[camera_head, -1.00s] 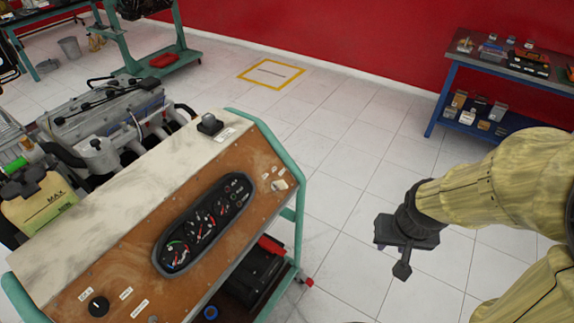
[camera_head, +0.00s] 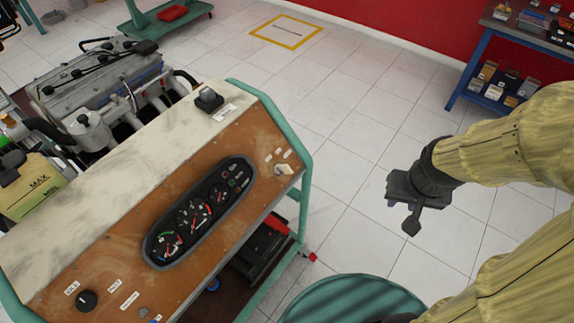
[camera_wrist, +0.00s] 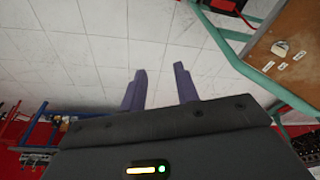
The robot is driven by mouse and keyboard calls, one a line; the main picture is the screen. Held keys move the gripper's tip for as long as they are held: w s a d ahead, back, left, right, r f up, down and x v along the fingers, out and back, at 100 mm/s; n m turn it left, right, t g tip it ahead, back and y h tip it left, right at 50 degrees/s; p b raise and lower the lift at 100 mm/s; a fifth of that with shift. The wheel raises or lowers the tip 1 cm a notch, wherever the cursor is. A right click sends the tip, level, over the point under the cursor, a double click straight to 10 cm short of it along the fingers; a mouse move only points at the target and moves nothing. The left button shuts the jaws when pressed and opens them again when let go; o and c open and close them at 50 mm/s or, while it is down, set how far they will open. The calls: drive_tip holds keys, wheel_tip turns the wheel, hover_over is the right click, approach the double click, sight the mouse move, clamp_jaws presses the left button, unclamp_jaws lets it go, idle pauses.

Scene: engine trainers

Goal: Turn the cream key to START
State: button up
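The cream key (camera_head: 284,169) sits at the right end of the brown control panel (camera_head: 115,270), with small white labels beside it too small to read. It also shows in the wrist view (camera_wrist: 281,48) at the upper right, on the panel with its labels. My gripper (camera_head: 392,204) is in the air to the right of the panel, clear of the key. In the wrist view its two purple fingers (camera_wrist: 160,85) are apart with only floor between them, so it is open and empty.
A gauge cluster (camera_head: 198,212) and a black knob (camera_head: 87,300) are on the panel. A green frame (camera_head: 300,150) edges it. A green ribbed round object (camera_head: 350,303) is at the bottom. A blue shelf table (camera_head: 462,85) stands at the back right. Tiled floor is open between.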

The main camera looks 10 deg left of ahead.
drive_tip(key=w+a+n+b, duration=0.1)
drive_tip(key=w+a+n, duration=0.2)
drive_tip(key=w+a, duration=0.25)
wheel_tip(320, 180, up, 4)
drive_tip(key=f+n+g+b, duration=0.1)
drive_tip(key=n+g+b, duration=0.15)
drive_tip(key=n, duration=0.85)
hover_over(287, 168)
drive_tip(key=shift+w+a+r, duration=0.15)
drive_tip(key=shift+w+r, duration=0.1)
drive_tip(key=shift+w, duration=0.1)
drive_tip(key=shift+m, duration=0.3)
wheel_tip(287, 168, down, 17)
drive_tip(key=shift+f+p, duration=0.2)
drive_tip(key=shift+p, duration=0.3)
clamp_jaws()
